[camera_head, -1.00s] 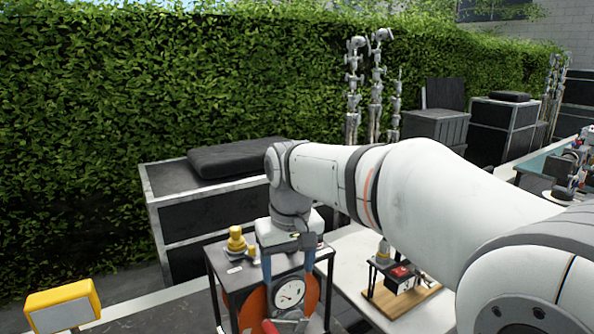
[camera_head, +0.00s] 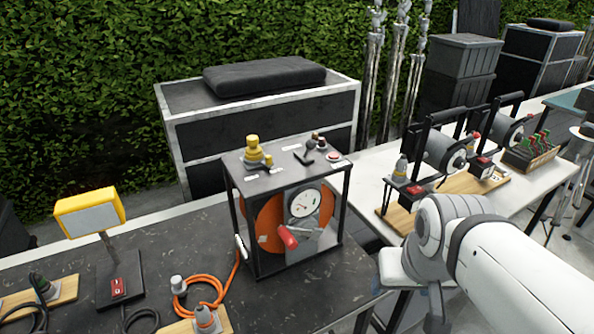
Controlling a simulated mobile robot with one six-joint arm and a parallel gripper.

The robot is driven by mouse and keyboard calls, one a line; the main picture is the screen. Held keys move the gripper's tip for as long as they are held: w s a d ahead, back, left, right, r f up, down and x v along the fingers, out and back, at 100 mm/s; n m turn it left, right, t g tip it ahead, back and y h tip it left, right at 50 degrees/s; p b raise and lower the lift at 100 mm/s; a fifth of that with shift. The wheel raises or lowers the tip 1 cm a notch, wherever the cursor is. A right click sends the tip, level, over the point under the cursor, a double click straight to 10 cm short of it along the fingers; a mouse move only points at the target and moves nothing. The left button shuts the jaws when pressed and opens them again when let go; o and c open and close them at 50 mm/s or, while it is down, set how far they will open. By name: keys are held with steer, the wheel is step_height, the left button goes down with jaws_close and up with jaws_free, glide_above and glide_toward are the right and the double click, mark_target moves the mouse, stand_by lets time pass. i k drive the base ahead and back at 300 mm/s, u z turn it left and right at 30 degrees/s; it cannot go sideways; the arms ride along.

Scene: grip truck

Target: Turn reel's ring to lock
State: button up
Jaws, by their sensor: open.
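The reel (camera_head: 268,222) is an orange disc in a black box frame on the dark table, with a round white gauge (camera_head: 306,203) and a red handle (camera_head: 288,237) at its front. A yellow stepped fitting (camera_head: 254,150) and small dark knobs (camera_head: 316,142) stand on top of the frame. I cannot tell for certain which part is the ring. My gripper (camera_head: 425,315) is at the lower right, right of the reel and apart from it. It is open, pointing down, partly hidden by the wrist and cut by the bottom edge. I see nothing held.
An orange cable (camera_head: 205,303) coils on the table left of the reel, near grey plugs on wooden boards. A yellow lamp (camera_head: 90,213) stands further left. A white table (camera_head: 372,165) with other reels is at the right. A black case (camera_head: 262,120) stands behind.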

mark_target(266, 161)
steer(key=z, duration=0.05)
steer(key=k, duration=1.3)
steer(key=z, duration=0.2)
steer(key=i, duration=1.7)
steer(key=u, duration=0.75)
